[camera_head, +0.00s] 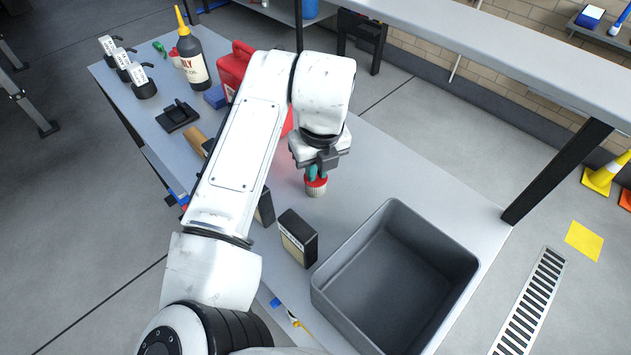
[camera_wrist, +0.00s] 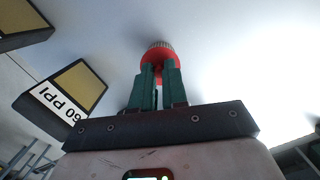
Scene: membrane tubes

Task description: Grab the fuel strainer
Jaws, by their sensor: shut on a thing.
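The fuel strainer appears to be the small red piece with a pale ribbed end (camera_head: 316,188) under my gripper in the head view. It also shows in the wrist view (camera_wrist: 160,52), at the tips of the green fingers. My gripper (camera_head: 316,173) points down over the grey table, left of the grey bin. Its green fingers (camera_wrist: 158,76) are close together and shut on the red piece. The fingers hide part of it. I cannot tell whether it still touches the tabletop.
An open, empty grey bin (camera_head: 395,215) stands close at the right. A dark box with a pale label (camera_head: 298,238) stands near the front edge. A red can (camera_head: 236,62), a black bottle (camera_head: 192,62) and small items fill the far left. A shelf (camera_head: 480,40) overhangs the right side.

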